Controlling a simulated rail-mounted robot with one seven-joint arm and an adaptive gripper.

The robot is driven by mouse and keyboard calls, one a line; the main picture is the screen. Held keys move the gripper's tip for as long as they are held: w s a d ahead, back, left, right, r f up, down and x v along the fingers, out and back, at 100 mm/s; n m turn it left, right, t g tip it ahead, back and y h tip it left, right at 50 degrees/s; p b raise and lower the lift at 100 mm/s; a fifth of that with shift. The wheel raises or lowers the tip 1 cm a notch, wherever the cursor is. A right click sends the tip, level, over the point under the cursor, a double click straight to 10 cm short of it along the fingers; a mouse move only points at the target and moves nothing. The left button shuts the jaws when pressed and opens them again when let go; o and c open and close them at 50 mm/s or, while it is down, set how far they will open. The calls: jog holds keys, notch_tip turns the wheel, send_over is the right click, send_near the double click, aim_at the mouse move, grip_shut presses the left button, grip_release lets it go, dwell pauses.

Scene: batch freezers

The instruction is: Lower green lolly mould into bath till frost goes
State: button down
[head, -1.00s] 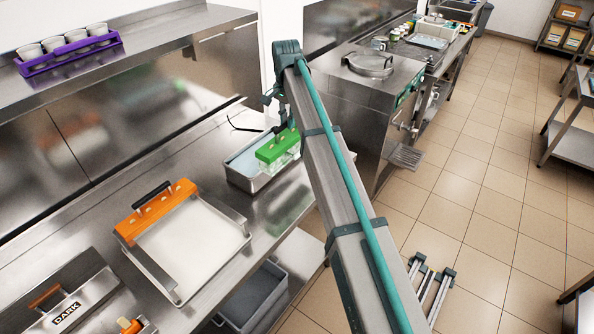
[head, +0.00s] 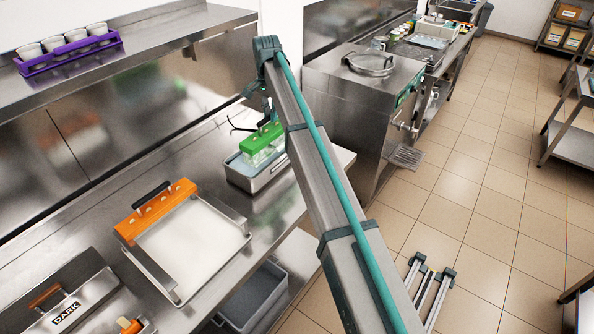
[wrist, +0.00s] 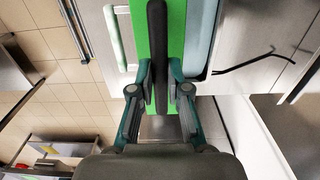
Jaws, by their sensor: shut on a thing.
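The green lolly mould (head: 262,139) has a green top and a pale, clear lower body. It is over the steel bath (head: 262,178), a rectangular pan with pale blue liquid, on the steel counter. I cannot tell whether its lower body touches the liquid. My gripper (wrist: 159,88) is shut on the mould's dark handle (wrist: 157,45) in the wrist view, with the green top beneath. In the head view my arm partly hides the gripper. Frost on the mould is too small to judge.
A tray with a white surface (head: 190,245) and an orange mould (head: 155,208) sits left of the bath. A box labelled DARK (head: 62,305) is nearer. A purple rack of cups (head: 68,48) stands on the shelf. A steel freezer (head: 365,100) stands right.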

jog(key=w+a, duration=0.3)
jog(key=a, duration=0.2)
dwell(0.5)
jog(key=shift+w+a+f, duration=0.1)
jog(key=shift+f, duration=0.3)
dwell(1.3)
notch_tip(320, 180, down, 10)
jog(key=b, duration=0.3)
jog(key=shift+r, duration=0.2)
dwell(1.3)
dwell(3.0)
